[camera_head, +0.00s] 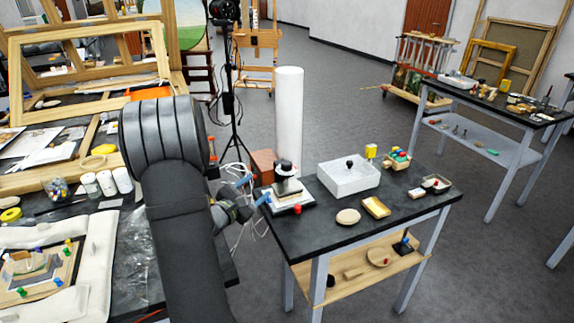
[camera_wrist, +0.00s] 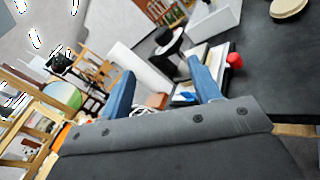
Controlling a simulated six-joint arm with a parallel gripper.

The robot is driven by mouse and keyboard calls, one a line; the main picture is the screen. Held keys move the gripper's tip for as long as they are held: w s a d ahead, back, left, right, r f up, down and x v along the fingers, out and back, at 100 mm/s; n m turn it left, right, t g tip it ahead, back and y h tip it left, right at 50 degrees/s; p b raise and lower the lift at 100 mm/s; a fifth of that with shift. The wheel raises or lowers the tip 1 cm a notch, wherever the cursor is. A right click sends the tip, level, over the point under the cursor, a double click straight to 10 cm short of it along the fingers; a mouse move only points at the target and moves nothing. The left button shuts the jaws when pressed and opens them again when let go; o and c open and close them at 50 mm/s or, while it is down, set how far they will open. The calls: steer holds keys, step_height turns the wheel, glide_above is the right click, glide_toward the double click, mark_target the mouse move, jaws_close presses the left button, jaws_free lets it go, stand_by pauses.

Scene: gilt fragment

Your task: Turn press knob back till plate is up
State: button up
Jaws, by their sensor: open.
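A small press (camera_head: 287,187) stands at the left end of the dark side table, on a pale base. Its dark top knob (camera_head: 284,166) is upright in the head view, and the press also shows tilted in the wrist view (camera_wrist: 168,40). A red knob (camera_head: 297,209) sits at the base's front edge, and it shows again in the wrist view (camera_wrist: 235,60). My gripper (camera_head: 254,189) is just left of the press, its blue fingers apart and nothing between them. In the wrist view the fingers (camera_wrist: 160,68) point toward the press. The plate's height is too small to tell.
A tall white cylinder (camera_head: 289,115) stands behind the press. Right of it are a white box (camera_head: 348,178), a round pale disc (camera_head: 348,216) and a tan block (camera_head: 376,207). A cluttered worktable (camera_head: 120,225) lies left, beneath my arm.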

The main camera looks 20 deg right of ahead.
mark_target(285, 167)
steer(key=w+d+n, duration=0.1)
steer(key=w+d, duration=0.2)
steer(key=d, duration=0.1)
steer(key=w+d+n, duration=0.2)
steer(key=w+d, duration=0.1)
steer(key=d, duration=0.2)
steer(key=w+d+n, duration=0.2)
steer(key=w+d, duration=0.1)
steer(key=d, duration=0.2)
steer(key=shift+d+f+g, duration=0.1)
steer(key=shift+d+g, duration=0.1)
steer(key=shift+g, duration=0.2)
steer(key=shift+c, duration=0.4)
steer(key=c, duration=0.9)
steer(key=shift+n+t+y, duration=1.8)
steer(key=shift+n+t, duration=0.4)
steer(key=shift+t, duration=0.2)
steer(key=shift+n+t+y, duration=0.3)
steer(key=shift+y, duration=0.1)
